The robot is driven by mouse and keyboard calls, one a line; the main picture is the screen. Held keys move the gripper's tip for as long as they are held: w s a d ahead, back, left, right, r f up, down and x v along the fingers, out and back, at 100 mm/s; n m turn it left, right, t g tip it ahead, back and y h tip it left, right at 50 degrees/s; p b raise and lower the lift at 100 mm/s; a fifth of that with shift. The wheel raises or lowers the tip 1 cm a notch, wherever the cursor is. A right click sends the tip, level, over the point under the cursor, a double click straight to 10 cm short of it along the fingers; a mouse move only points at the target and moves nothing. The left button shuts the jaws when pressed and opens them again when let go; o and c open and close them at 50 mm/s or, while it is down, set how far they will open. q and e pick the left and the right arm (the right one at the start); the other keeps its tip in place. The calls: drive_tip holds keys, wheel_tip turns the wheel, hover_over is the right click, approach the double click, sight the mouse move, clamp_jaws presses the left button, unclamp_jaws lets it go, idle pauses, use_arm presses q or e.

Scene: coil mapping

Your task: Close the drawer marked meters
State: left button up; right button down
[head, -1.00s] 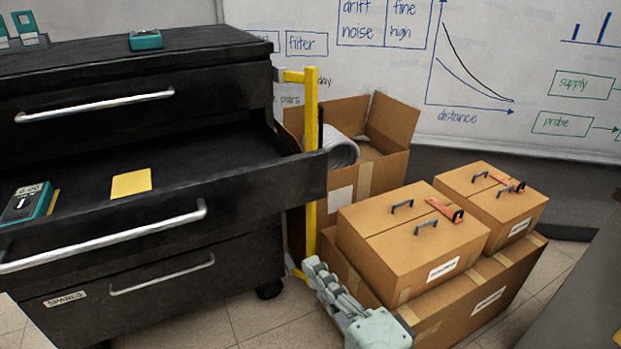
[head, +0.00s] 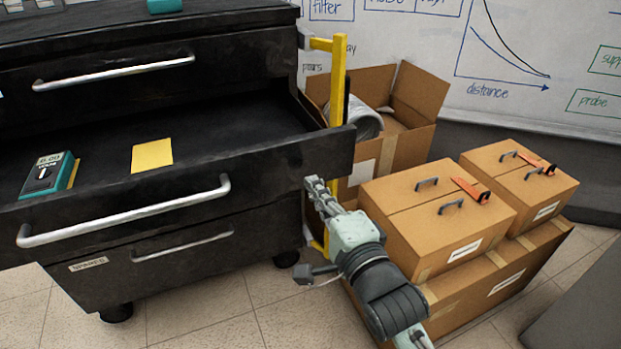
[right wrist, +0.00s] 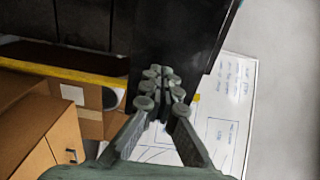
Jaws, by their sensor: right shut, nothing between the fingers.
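The middle drawer (head: 270,165) of the black cabinet is pulled out, with a silver handle (head: 130,212) on its front. It holds a teal meter (head: 48,176) and a yellow card (head: 152,155). I cannot read a "meters" label on it. My right gripper (head: 316,184) is shut and empty, just below the right end of the drawer front; I cannot tell whether it touches. In the right wrist view, the shut fingertips (right wrist: 160,78) point at a black panel (right wrist: 178,40), which looks like the drawer front. My left gripper is not in view.
The top drawer (head: 200,75) and the bottom drawer marked SPARES (head: 180,262) look shut. A yellow post (head: 337,90) stands at the cabinet's right side. Cardboard boxes (head: 430,215) are stacked right of my arm, with an open box (head: 415,100) behind. The floor in front is clear.

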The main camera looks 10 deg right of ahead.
drive_tip(key=shift+x, duration=1.2)
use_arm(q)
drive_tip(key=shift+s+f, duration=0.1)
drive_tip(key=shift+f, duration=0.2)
